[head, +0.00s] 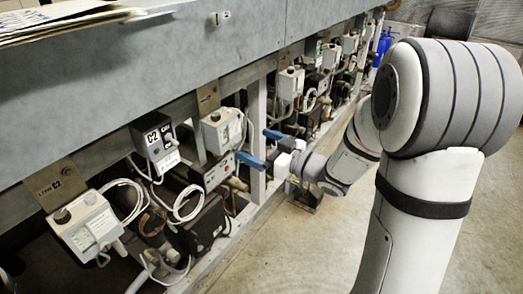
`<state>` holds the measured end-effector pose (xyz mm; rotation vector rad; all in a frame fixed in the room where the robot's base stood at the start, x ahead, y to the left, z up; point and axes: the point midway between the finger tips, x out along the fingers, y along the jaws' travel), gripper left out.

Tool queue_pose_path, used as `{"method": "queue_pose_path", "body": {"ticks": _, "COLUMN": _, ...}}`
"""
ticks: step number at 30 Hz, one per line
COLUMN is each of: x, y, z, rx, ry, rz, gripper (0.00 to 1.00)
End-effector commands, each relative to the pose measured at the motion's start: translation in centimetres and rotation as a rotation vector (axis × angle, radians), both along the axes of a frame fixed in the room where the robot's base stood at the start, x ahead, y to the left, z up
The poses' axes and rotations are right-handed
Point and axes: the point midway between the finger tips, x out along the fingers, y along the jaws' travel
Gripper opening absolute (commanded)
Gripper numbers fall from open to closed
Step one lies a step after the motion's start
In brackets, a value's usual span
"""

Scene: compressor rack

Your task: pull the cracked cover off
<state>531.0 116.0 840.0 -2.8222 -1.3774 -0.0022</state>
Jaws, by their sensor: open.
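My gripper (254,145) has two blue fingers, which are spread apart and point left toward the rack. Nothing shows between them. The nearest units are a white box (220,131) with a round knob on top and, below it, a grey-faced box (217,172) with a small red mark. The lower blue finger is close beside the grey-faced box; I cannot tell whether they touch. No crack can be made out on any cover at this size, so I cannot tell which cover is the cracked one.
An upright post (257,140) stands behind my fingers.

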Motion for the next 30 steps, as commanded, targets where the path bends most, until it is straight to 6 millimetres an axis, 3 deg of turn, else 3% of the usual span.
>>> {"method": "queue_pose_path", "body": {"ticks": 16, "x": 4.9, "y": 6.5, "z": 0.0, "rx": -0.001, "ry": 0.001, "rz": 0.001, "gripper": 0.96}}
{"method": "queue_pose_path", "body": {"ticks": 30, "x": 6.3, "y": 8.2, "z": 0.1, "rx": -0.001, "ry": 0.001, "rz": -0.001, "gripper": 0.96}}
